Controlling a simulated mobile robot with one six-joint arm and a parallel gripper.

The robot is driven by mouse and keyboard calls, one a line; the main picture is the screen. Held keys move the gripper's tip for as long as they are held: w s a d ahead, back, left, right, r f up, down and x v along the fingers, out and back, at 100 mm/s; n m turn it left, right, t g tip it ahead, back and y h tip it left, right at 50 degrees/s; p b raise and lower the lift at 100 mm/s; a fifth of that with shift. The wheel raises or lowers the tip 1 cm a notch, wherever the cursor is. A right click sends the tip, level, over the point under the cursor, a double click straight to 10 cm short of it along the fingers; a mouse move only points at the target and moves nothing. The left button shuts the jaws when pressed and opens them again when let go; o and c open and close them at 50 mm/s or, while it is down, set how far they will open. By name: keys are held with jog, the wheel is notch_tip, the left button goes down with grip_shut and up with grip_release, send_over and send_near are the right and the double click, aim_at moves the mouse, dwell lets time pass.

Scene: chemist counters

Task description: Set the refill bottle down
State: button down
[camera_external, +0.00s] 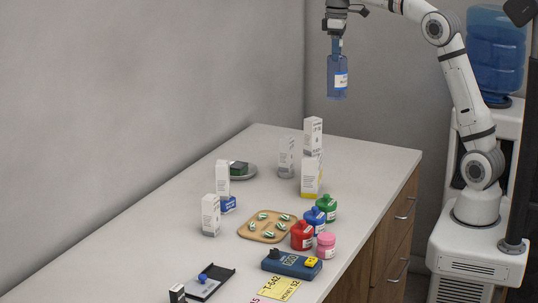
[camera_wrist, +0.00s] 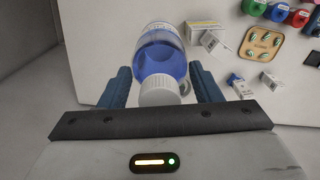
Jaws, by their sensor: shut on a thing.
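The refill bottle (camera_external: 338,77) is a clear blue bottle with a white label. It hangs upright in the external view, well above the far end of the white counter (camera_external: 340,145). My gripper (camera_external: 336,42) is shut on it near its top. In the wrist view the bottle (camera_wrist: 163,55) shows its white cap toward the camera and blue liquid inside. The blue fingers of my gripper (camera_wrist: 163,88) stand on both sides of it. The bottle's underside is hidden in the wrist view.
White boxes (camera_external: 312,165) stand near the counter's far end, beside a grey dish (camera_external: 242,171). A wooden tray (camera_external: 268,226) with green-and-white capsules lies mid-counter, next to red, blue, green and pink bottles (camera_external: 303,235). The far corner has bare counter. A blue device (camera_external: 291,264) lies nearer.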

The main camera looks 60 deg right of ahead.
jog(key=r, duration=0.1)
jog(key=a+r, duration=0.1)
jog(key=shift+w+r, duration=0.2)
jog(key=shift+r, duration=0.15)
jog(key=w+a+m, duration=0.1)
jog(key=w+a, duration=0.1)
jog(key=a, duration=1)
jog(key=w+a, duration=0.2)
jog(key=a, duration=1)
notch_tip(320, 180, down, 28)
jog(key=shift+s+a+p, duration=0.15)
jog(key=shift+a+p, duration=0.1)
jog(key=shift+p, duration=0.15)
jog(key=shift+f, duration=0.1)
jog(key=shift+f, duration=0.1)
jog(key=shift+c, duration=2.2)
grip_release()
